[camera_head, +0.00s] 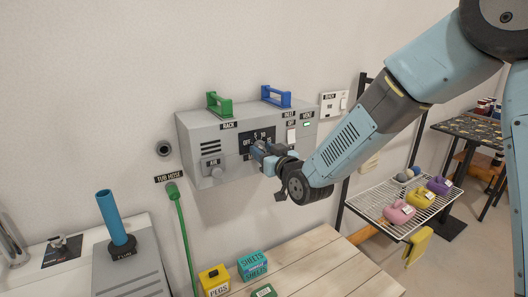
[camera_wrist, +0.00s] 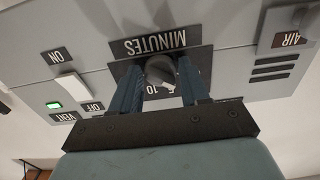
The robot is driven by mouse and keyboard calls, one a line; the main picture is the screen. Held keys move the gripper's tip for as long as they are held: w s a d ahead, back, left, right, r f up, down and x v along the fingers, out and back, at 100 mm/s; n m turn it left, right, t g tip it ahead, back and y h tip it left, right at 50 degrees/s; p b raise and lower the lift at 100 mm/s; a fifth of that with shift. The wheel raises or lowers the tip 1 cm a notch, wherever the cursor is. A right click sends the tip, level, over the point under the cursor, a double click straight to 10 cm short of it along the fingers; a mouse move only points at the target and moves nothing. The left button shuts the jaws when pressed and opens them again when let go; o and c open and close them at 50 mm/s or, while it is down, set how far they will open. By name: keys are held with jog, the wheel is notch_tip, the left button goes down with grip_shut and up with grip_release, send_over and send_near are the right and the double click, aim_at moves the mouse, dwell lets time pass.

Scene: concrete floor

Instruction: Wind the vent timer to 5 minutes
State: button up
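The vent timer is a grey round knob (camera_wrist: 160,70) on a black dial plate marked MINUTES, seen upside down in the wrist view. The dial plate (camera_head: 258,134) shows 5, 10, 15 and OFF in the head view, where my gripper hides the knob. My gripper (camera_wrist: 163,80) reaches to the panel with one finger on each side of the knob. The fingers look apart from the knob, with narrow gaps. A pale mark shows on the knob, but its setting is hard to read. My gripper also shows in the head view (camera_head: 257,150).
A green light (camera_wrist: 53,105) is lit beside VENT. A wooden table (camera_head: 315,265) with small boxes stands below; a wire rack (camera_head: 395,208) is right.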

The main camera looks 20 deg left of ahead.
jog(key=c, duration=0.6)
jog(key=shift+c, duration=0.2)
jog(key=shift+m, duration=3.4)
jog(key=shift+d, duration=0.1)
jog(key=o, duration=1.1)
jog(key=shift+c, duration=0.2)
jog(key=v, duration=1.3)
jog(key=shift+s+d, duration=0.2)
jog(key=shift+d, duration=0.1)
